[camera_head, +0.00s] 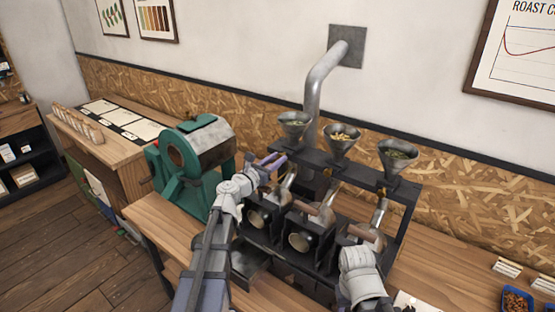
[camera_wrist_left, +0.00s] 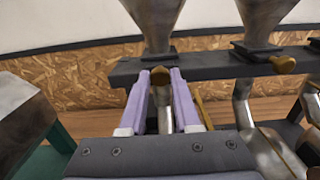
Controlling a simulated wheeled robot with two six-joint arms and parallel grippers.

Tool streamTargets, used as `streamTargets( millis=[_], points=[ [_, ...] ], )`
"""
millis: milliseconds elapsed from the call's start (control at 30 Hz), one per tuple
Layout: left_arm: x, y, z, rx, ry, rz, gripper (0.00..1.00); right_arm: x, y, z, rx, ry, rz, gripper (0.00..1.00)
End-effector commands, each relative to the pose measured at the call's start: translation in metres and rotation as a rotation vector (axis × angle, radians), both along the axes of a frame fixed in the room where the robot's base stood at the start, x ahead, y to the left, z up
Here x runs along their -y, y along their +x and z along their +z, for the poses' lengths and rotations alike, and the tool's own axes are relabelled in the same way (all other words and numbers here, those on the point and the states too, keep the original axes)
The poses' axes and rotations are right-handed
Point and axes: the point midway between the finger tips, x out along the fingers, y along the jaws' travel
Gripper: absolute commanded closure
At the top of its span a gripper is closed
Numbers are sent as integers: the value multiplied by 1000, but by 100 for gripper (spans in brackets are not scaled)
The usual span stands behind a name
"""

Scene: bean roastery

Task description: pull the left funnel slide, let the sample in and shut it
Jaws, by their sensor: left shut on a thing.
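The left funnel (camera_head: 294,127) is a metal cone on the dark rack and holds greenish beans. It also shows in the left wrist view (camera_wrist_left: 154,18), straight above my fingers. My left gripper (camera_head: 271,162) reaches up to the rack just below this funnel. In the left wrist view, its two purple fingers (camera_wrist_left: 160,84) are shut on the brass knob of the left slide (camera_wrist_left: 160,75). A metal tube (camera_wrist_left: 164,110) hangs below, partly hidden between the fingers. My right arm's wrist shows at the lower right in the head view; its fingers do not show.
The middle funnel (camera_head: 341,138) and right funnel (camera_head: 397,156) stand on the same rack (camera_head: 330,165). The middle slide's brass knob (camera_wrist_left: 284,64) is close on the right. A green roaster (camera_head: 195,160) stands left of my left arm. A blue bean tray (camera_head: 517,301) lies far right.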

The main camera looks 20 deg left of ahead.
Motion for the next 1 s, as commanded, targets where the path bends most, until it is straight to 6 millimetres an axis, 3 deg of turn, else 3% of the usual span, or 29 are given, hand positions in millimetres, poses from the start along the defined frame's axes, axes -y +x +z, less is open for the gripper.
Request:
streamTargets(
  millis=[167,400,433,667,1000],
  points=[
    [-9,-26,0,0,0,3,100,0,0,0,0,0,0,50],
    [-9,-25,0,0,0,0,100,0,0,0,0,0,0,50],
    [-9,-25,0,0,0,0,68,0,0,0,0,0,0,50],
    [-9,-25,0,0,0,0,42,0,0,0,0,0,0,50],
    [-10,-30,0,0,0,1,40,0,0,0,0,0,0,50]
  ],
)
